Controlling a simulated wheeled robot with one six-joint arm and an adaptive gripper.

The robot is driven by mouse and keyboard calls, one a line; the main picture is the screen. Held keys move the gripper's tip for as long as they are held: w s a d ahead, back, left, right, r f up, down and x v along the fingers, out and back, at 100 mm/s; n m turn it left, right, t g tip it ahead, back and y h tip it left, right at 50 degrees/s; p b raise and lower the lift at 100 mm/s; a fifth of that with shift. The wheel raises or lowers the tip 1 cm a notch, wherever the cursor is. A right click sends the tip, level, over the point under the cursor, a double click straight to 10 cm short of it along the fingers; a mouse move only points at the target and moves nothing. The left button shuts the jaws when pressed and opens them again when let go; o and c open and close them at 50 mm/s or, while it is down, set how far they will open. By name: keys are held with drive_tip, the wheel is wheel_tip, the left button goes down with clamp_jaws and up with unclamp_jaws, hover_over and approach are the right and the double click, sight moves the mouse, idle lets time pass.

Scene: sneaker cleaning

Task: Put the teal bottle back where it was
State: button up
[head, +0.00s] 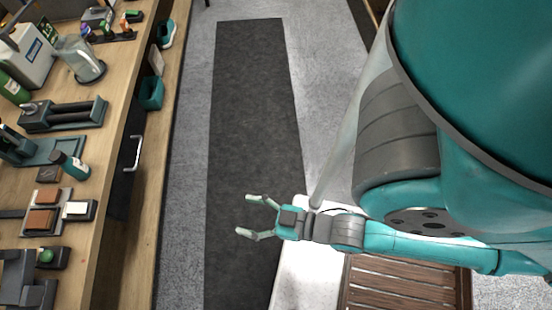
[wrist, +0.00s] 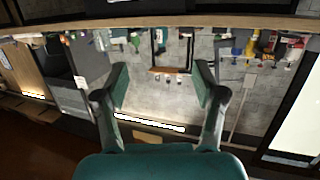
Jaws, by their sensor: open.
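A small teal bottle (head: 74,168) with a pale end lies tilted or on its side on the wooden workbench at the left of the head view. I cannot tell its exact pose. My gripper (head: 245,214) is open and empty, above the dark floor mat, well to the right of the bench and apart from the bottle. In the wrist view my gripper (wrist: 161,76) shows both fingers spread with nothing between them. I cannot make out the teal bottle in the wrist view.
The wooden workbench (head: 112,150) holds brushes, blocks, a clear jug (head: 80,58) and a green bottle (head: 12,88). A teal cup (head: 151,93) and a shoe (head: 166,34) are at its right side. A slatted wooden surface (head: 400,285) is at lower right. The dark mat (head: 250,110) is clear.

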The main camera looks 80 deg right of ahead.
drive_tip(key=s+r, duration=0.3)
drive_tip(key=s, duration=0.4)
drive_tip(key=shift+r+g, duration=0.25)
drive_tip(key=shift+g, duration=0.15)
idle(0.7)
